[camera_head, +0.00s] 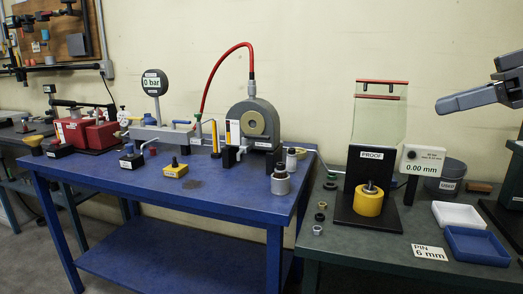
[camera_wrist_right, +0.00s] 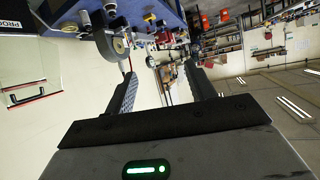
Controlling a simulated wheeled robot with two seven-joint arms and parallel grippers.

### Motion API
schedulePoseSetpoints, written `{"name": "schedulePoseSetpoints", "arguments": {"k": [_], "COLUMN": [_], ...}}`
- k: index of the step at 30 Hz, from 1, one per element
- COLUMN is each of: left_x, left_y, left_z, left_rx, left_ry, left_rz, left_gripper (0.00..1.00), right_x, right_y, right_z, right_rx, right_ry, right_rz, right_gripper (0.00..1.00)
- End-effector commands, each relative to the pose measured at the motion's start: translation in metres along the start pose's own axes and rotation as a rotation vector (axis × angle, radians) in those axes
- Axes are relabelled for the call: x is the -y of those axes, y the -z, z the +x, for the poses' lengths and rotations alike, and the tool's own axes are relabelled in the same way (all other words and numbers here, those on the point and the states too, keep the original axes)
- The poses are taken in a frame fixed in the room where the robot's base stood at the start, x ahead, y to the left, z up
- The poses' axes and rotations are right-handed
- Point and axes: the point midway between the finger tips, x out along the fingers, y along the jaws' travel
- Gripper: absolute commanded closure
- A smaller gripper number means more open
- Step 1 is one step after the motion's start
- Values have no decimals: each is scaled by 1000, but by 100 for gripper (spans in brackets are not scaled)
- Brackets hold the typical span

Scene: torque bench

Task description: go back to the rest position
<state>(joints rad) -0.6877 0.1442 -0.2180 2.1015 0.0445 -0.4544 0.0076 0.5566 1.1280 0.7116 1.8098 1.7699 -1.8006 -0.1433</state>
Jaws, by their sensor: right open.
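My right gripper (camera_head: 452,104) is at the right edge of the head view, raised in the air above the right bench and near the wall. It touches nothing. In the right wrist view my right gripper (camera_wrist_right: 160,88) has its two fingers wide apart with nothing between them. The wrist view looks along the room, with the bench at its top edge. My left gripper is not in the head view.
The blue bench (camera_head: 230,205) bears a gauge (camera_head: 154,84), a grey pump (camera_head: 253,124) and a red hose. The green bench (camera_head: 385,247) bears the PROOF stand (camera_head: 371,155), a yellow cylinder (camera_head: 368,201), a white tray (camera_head: 460,214) and a blue tray (camera_head: 476,246). Air above is free.

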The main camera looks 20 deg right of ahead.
Motion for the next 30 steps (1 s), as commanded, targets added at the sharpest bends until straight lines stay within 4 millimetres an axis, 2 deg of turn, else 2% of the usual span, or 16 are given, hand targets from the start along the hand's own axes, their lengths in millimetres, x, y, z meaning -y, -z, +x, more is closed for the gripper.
{"name": "schedulePoseSetpoints", "arguments": {"k": [1, 8, 11, 14, 17, 18, 20, 23, 24, 26, 27, 29, 30], "left_x": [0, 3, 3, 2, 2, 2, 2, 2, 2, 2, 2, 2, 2], "left_y": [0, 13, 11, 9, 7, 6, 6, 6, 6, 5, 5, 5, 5], "left_z": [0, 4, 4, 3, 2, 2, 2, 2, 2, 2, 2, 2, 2], "left_rx": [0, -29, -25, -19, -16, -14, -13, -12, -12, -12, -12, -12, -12], "left_ry": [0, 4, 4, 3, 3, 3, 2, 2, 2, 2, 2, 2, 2], "left_rz": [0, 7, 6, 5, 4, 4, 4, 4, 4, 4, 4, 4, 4], "left_gripper": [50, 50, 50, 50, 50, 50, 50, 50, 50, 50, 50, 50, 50], "right_x": [-6, -33, -43, -51, -51, -47, -38, -10, 5, 33, 53, 88, 112], "right_y": [-8, -42, -68, -106, -162, -186, -224, -287, -311, -346, -367, -394, -408], "right_z": [16, 78, 112, 154, 203, 222, 248, 283, 294, 309, 316, 325, 329], "right_rx": [14, 58, 86, 124, 173, 192, 220, 256, 266, 278, 279, 276, 268], "right_ry": [-2, -55, -84, -125, -175, -195, -224, -262, -273, -284, -289, -291, -289], "right_rz": [29, 135, 185, 235, 280, 292, 303, 301, 297, 286, 274, 257, 246], "right_gripper": [45, 45, 45, 45, 45, 45, 45, 45, 45, 45, 45, 45, 45]}}
